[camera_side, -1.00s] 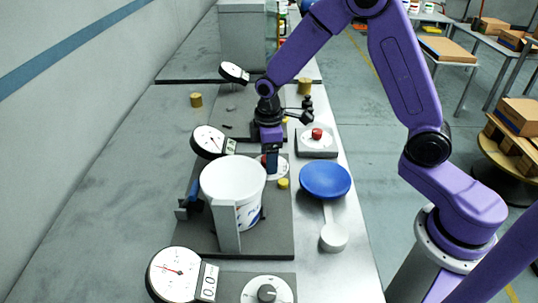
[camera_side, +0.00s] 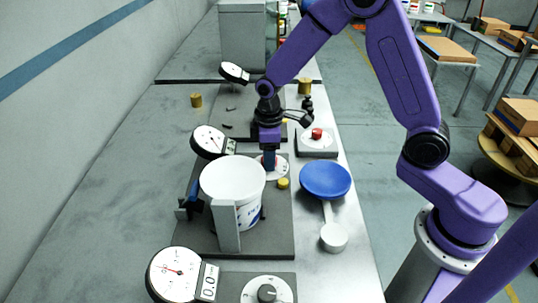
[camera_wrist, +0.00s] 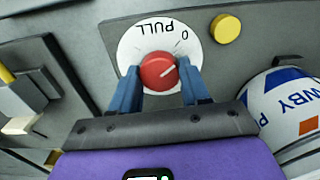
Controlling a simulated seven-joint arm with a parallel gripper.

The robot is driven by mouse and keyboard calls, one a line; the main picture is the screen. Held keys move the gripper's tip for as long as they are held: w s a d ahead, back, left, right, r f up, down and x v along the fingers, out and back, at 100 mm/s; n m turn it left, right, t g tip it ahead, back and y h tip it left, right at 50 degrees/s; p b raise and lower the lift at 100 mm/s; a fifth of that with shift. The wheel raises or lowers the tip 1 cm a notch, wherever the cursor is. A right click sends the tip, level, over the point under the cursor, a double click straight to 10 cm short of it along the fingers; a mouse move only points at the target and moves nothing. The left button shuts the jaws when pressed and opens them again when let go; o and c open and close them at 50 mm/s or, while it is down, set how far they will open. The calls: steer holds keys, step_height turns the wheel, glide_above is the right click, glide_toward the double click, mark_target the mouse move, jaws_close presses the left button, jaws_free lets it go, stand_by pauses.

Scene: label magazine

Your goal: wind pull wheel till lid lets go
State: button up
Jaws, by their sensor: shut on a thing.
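The pull wheel is a red knob (camera_wrist: 158,71) on a white dial plate (camera_wrist: 135,42) marked PULL and 0. My gripper (camera_wrist: 160,88) points down at it, with its two blue fingers shut on either side of the red knob. In the side view my gripper (camera_side: 269,166) hides most of the knob. The white tub (camera_side: 232,185) stands upright on the grey base plate (camera_side: 270,240), and its printed side also shows in the wrist view (camera_wrist: 280,105).
A gauge (camera_side: 209,141) stands behind the tub and another gauge (camera_side: 174,272) reading 0.0 stands in front. A second dial (camera_side: 267,293) is at the front. A yellow button (camera_side: 283,183) is close to the wheel. A red button (camera_side: 316,133) sits on a box at right.

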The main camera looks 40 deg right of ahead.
steer(key=m, duration=0.5)
steer(key=shift+m, duration=2.4)
steer(key=o, duration=1.1)
steer(key=shift+c, duration=0.2)
steer(key=shift+r, duration=0.15)
step_height(320, 180, up, 17)
steer(key=shift+s, duration=0.1)
